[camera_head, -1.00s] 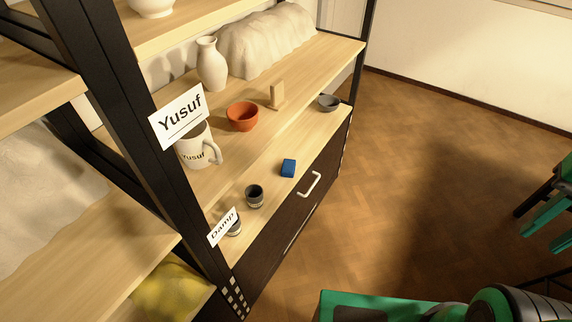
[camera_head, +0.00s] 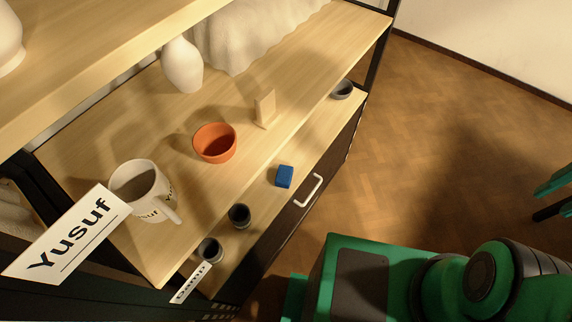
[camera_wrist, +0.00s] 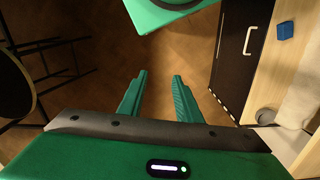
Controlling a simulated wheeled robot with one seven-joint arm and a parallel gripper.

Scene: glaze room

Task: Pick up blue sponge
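The blue sponge (camera_head: 285,176) is a small blue block on the lower wooden shelf, near its front edge and above the white drawer handle. It also shows in the wrist view (camera_wrist: 286,30) at the upper right, on the light wooden surface. My gripper (camera_wrist: 158,82) shows in the wrist view with its two green fingers spread apart and nothing between them. It points down over the brown floor, in front of the shelf unit and well to the left of the sponge in that view.
An orange bowl (camera_head: 215,143), a Yusuf mug (camera_head: 140,190), a white vase (camera_head: 182,65) and a wooden block (camera_head: 265,108) stand on the shelf above. Two dark cups (camera_head: 239,215) (camera_head: 210,250) and a grey bowl (camera_head: 342,90) share the sponge's shelf. The floor (camera_head: 450,130) at right is clear.

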